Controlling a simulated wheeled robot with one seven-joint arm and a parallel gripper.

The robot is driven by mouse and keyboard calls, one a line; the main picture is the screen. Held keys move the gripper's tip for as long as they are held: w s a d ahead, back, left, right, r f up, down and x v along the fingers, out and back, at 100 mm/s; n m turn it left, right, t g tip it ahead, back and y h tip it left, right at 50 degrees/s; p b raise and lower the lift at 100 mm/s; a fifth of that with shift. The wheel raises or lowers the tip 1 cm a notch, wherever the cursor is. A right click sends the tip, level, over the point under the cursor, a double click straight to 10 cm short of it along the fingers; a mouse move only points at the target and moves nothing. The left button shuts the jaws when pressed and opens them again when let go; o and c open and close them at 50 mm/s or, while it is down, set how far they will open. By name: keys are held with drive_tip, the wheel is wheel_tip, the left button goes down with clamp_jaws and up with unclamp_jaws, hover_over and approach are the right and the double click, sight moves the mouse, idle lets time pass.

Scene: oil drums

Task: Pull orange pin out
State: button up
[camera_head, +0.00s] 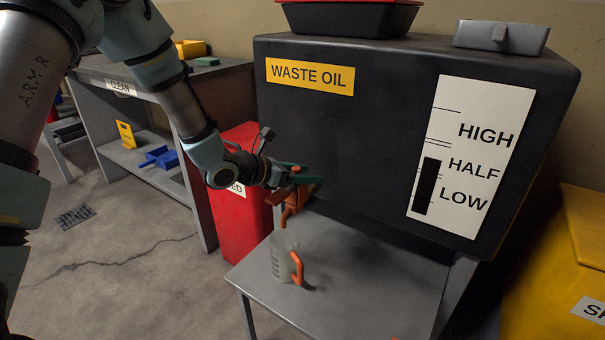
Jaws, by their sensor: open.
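An orange tap-like fitting (295,203) sits at the lower front of the black waste oil tank (350,130). An orange pin cannot be told apart from this fitting, as my gripper covers its upper part. My gripper (304,177) is open, its dark green fingers pointing right at the top of the orange fitting, close to the tank face. Whether the fingers touch the fitting cannot be told. A grey-green jug (284,258) with an orange handle stands upright below the fitting.
A red bin (236,200) is behind my gripper to the left. A yellow container (575,270) is at right. A grey workbench (150,110) stands at the back left.

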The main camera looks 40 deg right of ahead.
drive_tip(key=shift+c, duration=0.2)
clamp_jaws()
drive_tip(key=shift+r, duration=0.2)
idle(0.4)
drive_tip(key=shift+r+p, duration=0.55)
drive_tip(key=shift+r, duration=0.2)
drive_tip(key=shift+r+p, duration=0.3)
drive_tip(key=shift+r, duration=0.5)
drive_tip(key=shift+r+p, duration=1.5)
drive_tip(key=shift+r, duration=1.45)
